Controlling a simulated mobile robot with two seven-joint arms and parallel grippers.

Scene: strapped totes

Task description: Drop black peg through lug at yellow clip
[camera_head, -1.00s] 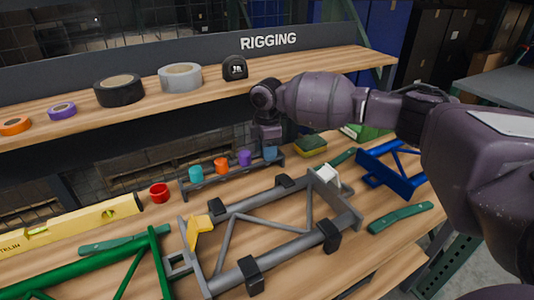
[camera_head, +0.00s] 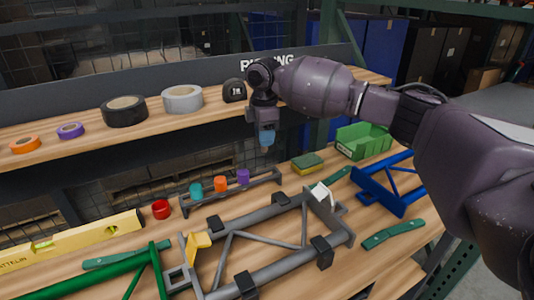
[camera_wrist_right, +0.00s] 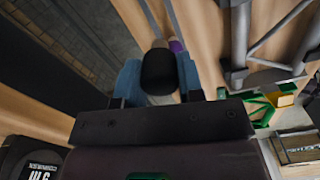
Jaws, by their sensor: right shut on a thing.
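My right gripper (camera_head: 267,140) is raised above the peg rack (camera_head: 225,193). Its blue fingers are shut on the black peg (camera_wrist_right: 159,72), whose rounded black top shows between them in the right wrist view. In the head view the fingers mostly hide the peg. The yellow clip (camera_head: 197,244) sits at the left end of the grey frame (camera_head: 270,240), below and left of the gripper. A grey lug (camera_head: 177,277) projects from the frame's left end beside the clip. My left gripper is not in view.
Teal (camera_head: 195,191), orange (camera_head: 220,184) and purple (camera_head: 242,176) pegs stand in the rack. The shelf with tape rolls is behind.

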